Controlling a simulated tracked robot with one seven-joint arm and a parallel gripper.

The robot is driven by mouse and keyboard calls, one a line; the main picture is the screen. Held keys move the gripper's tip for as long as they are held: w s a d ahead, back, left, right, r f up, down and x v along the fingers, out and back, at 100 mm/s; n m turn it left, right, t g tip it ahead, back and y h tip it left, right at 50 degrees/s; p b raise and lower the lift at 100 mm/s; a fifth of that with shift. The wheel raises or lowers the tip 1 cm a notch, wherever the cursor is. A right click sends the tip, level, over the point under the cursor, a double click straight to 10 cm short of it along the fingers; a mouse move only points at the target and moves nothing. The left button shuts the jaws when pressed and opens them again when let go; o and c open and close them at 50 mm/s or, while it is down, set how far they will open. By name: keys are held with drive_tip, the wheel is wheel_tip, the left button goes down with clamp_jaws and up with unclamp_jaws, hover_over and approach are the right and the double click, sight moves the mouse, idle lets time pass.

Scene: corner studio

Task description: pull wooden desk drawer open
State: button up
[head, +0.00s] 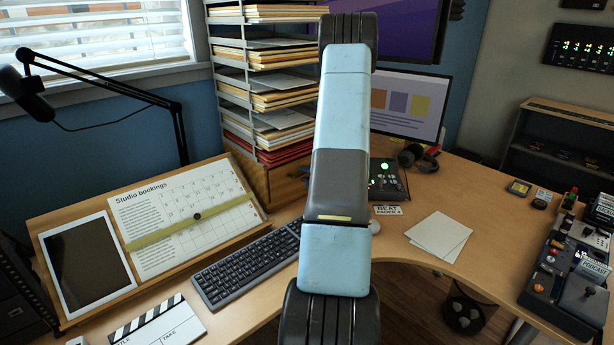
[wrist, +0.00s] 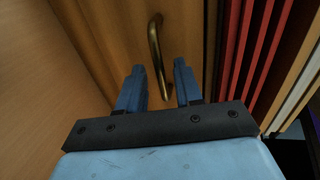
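The wooden desk drawer (wrist: 115,45) fills the upper middle of the wrist view as a brown wood front. Its curved brass handle (wrist: 154,45) stands out from it. My gripper (wrist: 159,66) is open, with one blue finger on each side of the handle's near end. A gap shows between the handle and each finger; I see no contact. In the head view, the wooden drawer unit (head: 262,180) sits under the paper rack, partly hidden by my arm.
Red folders (wrist: 245,45) lie close to my gripper's right in the wrist view. The paper rack (head: 232,75) stands above the drawer unit. A keyboard (head: 245,265), calendar board (head: 180,215) and microphone arm (head: 110,85) are at left.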

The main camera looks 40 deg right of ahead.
drive_tip(key=shift+c, duration=0.2)
clamp_jaws()
drive_tip(key=shift+s+f, duration=0.1)
idle(1.0)
